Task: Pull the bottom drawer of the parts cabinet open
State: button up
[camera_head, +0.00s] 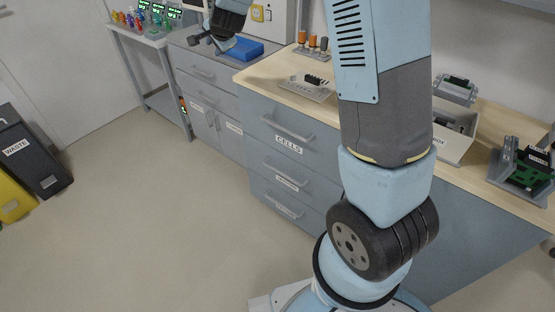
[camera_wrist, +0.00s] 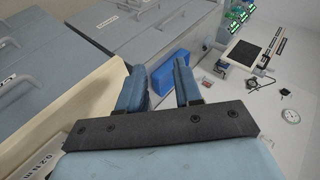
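A blue-grey cabinet (camera_head: 262,150) under the wooden bench has three stacked drawers with bar handles. Its top drawer is labelled CELLS; the lower labels are too small to read. Its bottom drawer (camera_head: 283,203) looks shut, and my arm stands in front of its right side. A grey cabinet (camera_head: 203,88) stands behind it, with drawers above two doors, all looking shut. I cannot tell from the labels which is the parts cabinet.
A blue bin (camera_head: 243,50) sits on the grey cabinet's top. The wooden bench top (camera_head: 275,72) holds several small fixtures and a tray. Black and yellow waste bins (camera_head: 35,160) stand at left. The floor (camera_head: 150,210) before the drawers is clear.

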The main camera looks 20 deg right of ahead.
jog(key=w+a+f+m+h, duration=0.1)
jog(key=w+a+f+m, duration=0.15)
jog(key=f, duration=0.35)
jog(key=w+a+f+m, duration=0.1)
jog(key=w+f, duration=0.3)
jog(key=f, duration=0.1)
jog(key=m+h, duration=1.4)
send_near(276, 202)
jog(key=x, duration=1)
jog(key=shift+w+d+f, duration=0.1)
jog(key=shift+f, duration=0.35)
